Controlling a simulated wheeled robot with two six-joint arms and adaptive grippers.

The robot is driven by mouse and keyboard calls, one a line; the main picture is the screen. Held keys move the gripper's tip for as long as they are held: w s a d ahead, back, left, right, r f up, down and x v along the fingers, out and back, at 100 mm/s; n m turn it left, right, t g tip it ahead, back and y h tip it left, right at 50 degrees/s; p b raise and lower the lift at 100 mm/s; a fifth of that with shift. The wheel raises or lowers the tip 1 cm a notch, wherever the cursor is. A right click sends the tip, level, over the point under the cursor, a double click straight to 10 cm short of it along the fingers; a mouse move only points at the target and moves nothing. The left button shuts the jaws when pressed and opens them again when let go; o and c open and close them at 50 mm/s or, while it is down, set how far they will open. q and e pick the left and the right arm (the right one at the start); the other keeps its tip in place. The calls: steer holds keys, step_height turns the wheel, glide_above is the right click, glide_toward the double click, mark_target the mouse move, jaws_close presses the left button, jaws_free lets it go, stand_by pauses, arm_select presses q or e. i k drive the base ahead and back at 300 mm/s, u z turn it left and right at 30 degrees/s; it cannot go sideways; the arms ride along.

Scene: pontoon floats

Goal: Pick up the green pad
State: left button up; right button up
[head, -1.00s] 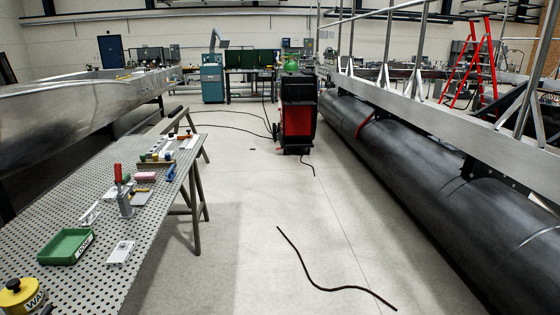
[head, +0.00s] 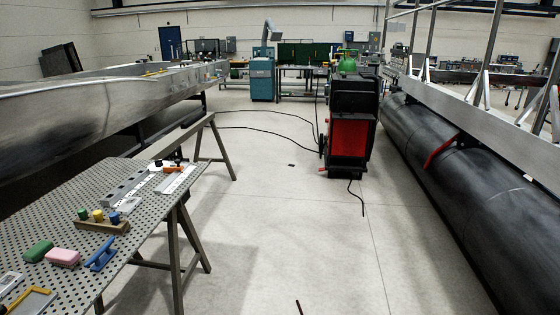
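The green pad (head: 38,251) is a small rounded block lying flat on the perforated metal table (head: 60,205) at the lower left of the head view. It is left of a similar pink pad (head: 62,257), very close to it; I cannot tell if they touch. The pad is fully visible. Neither of my grippers is in view.
Right of the pink pad lies a blue tool (head: 100,254). Behind is a wooden holder (head: 102,226) with coloured knobs. A yellow-edged item (head: 30,301) is nearer. A trestle leg (head: 174,255) stands under the table. Floor is open towards the red-and-black machine (head: 350,125).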

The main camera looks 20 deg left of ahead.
mark_target(40, 250)
steer(key=i, duration=1.95)
steer(key=u, duration=4.15)
steer(key=i, duration=0.8)
